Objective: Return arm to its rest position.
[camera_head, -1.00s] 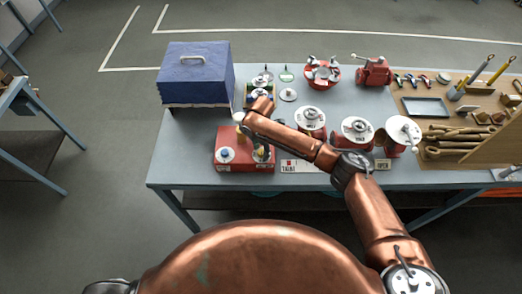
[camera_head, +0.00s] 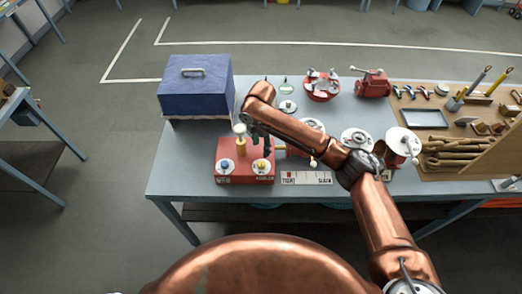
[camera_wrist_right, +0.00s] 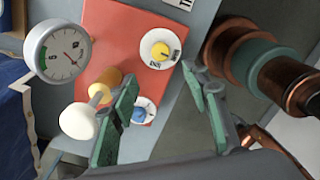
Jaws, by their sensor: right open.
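My right arm (camera_head: 302,131) reaches in from the right over the bench, bent at the elbow. My right gripper (camera_head: 257,140) points down just above the back of a red box (camera_head: 245,174). In the right wrist view the gripper (camera_wrist_right: 162,88) is open, with green-padded fingers apart and nothing held between them. The red box (camera_wrist_right: 118,30) lies below, with a yellow knob (camera_wrist_right: 160,51), a blue knob (camera_wrist_right: 139,114) and a white-capped plunger (camera_wrist_right: 79,121). The plunger shows close beside the left finger; I cannot tell whether they touch. My left gripper is not in view.
A round gauge (camera_wrist_right: 58,51) stands near the red box. A blue case (camera_head: 197,84) sits at the back left of the bench (camera_head: 180,165). Red units with white dials (camera_head: 403,142) and a tool board (camera_head: 425,118) are on the right. The bench's left front is clear.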

